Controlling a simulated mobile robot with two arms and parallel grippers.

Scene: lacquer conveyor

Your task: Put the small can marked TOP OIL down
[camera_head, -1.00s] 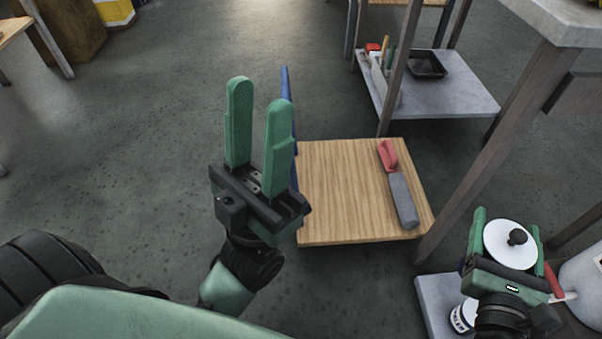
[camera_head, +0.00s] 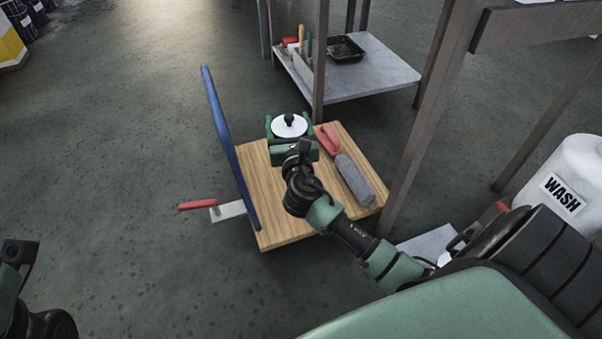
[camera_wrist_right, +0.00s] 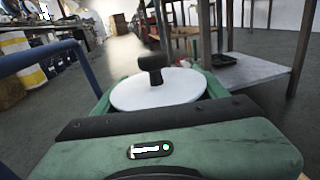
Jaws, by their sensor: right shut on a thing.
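The small can (camera_head: 290,128) shows its round white top with a black knob; no TOP OIL marking is readable. My right gripper (camera_head: 289,130) is shut on it, with a green finger at either side. It is over the far part of the wooden trolley deck (camera_head: 255,190); whether the can touches the deck cannot be told. In the right wrist view the white top (camera_wrist_right: 158,90) sits upright between the fingers, its body hidden by the gripper. Only part of my left arm shows at the lower left edge, its fingers out of the picture.
A red-handled grey tool (camera_head: 355,178) lies on the deck right of the can. The trolley's blue handle (camera_head: 230,145) rises at its left. A red-handled scraper (camera_head: 228,210) lies on the floor. A table leg (camera_head: 415,140) stands close right; a WASH container (camera_head: 565,180) is farther right.

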